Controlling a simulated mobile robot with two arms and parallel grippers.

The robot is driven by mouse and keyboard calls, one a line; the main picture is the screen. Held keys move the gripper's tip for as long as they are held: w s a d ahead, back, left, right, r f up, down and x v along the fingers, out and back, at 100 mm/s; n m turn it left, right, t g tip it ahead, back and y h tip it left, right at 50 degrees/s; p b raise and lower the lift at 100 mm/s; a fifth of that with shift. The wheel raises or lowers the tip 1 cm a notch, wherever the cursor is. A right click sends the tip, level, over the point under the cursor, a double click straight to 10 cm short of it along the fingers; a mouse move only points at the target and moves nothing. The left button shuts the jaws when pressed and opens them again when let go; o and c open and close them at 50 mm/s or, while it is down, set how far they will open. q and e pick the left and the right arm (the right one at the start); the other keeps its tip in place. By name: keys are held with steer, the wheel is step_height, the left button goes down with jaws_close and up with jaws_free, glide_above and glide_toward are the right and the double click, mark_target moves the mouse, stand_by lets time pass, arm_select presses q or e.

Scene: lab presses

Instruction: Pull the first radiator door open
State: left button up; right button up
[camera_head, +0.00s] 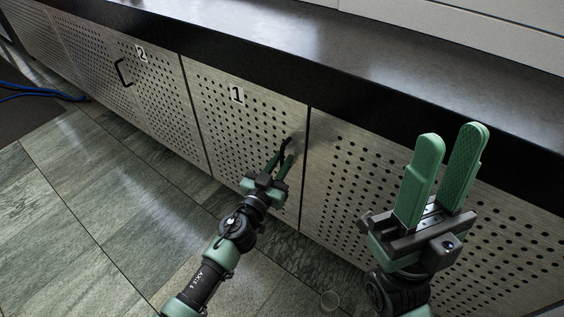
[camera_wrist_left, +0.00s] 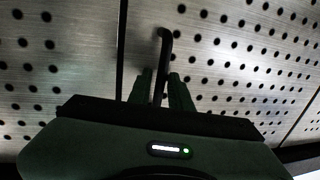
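The first radiator door (camera_head: 232,130) is a perforated metal panel marked "1" in the middle of the head view. It looks flush with its neighbours. Its dark bar handle (camera_head: 286,144) is near the panel's right edge. The handle also shows in the left wrist view (camera_wrist_left: 165,45). My left gripper (camera_head: 281,163) is at the handle, with a finger on each side of it and narrow gaps still showing. The handle's lower part is partly hidden by the fingers. My right gripper (camera_head: 446,150) is open and empty, raised in front of the panel to the right.
A second door (camera_head: 160,95) marked "2", with its own handle (camera_head: 122,73), is to the left. A dark worktop (camera_head: 330,45) overhangs the panels. The tiled floor (camera_head: 90,200) in front is clear, with blue cables (camera_head: 40,92) at far left.

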arm_select(q)
steer(key=shift+w+d, duration=0.1)
steer(key=shift+w, duration=0.1)
jaws_close()
stand_by(1.4)
